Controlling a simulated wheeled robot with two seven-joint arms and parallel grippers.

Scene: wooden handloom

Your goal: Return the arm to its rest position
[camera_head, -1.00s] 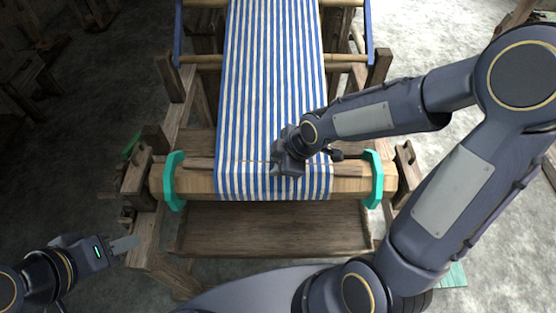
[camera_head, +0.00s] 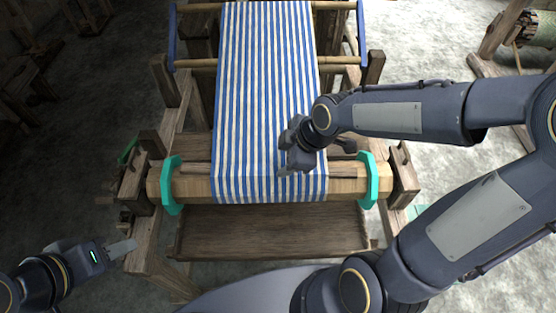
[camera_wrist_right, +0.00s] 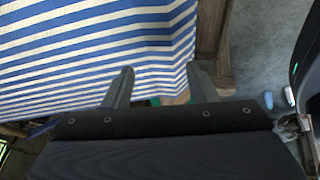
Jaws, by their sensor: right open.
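My right arm reaches in from the right, and its gripper (camera_head: 291,168) is over the striped cloth near the front beam of the loom. In the right wrist view the two fingers of the right gripper (camera_wrist_right: 158,88) stand apart with nothing between them; the blue and white cloth (camera_wrist_right: 90,50) lies beyond them. My left gripper (camera_head: 122,247) is at the lower left, beside the loom's front left post. It is seen from the side, and I cannot tell whether its fingers are apart.
The wooden loom carries the striped cloth (camera_head: 262,80) over its front beam (camera_head: 345,186). Teal end pieces (camera_head: 172,184) and (camera_head: 372,180) sit at the beam's two ends. A wooden board (camera_head: 270,232) lies below. Grey floor shows at the right. Another wooden frame (camera_head: 500,45) stands at the upper right.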

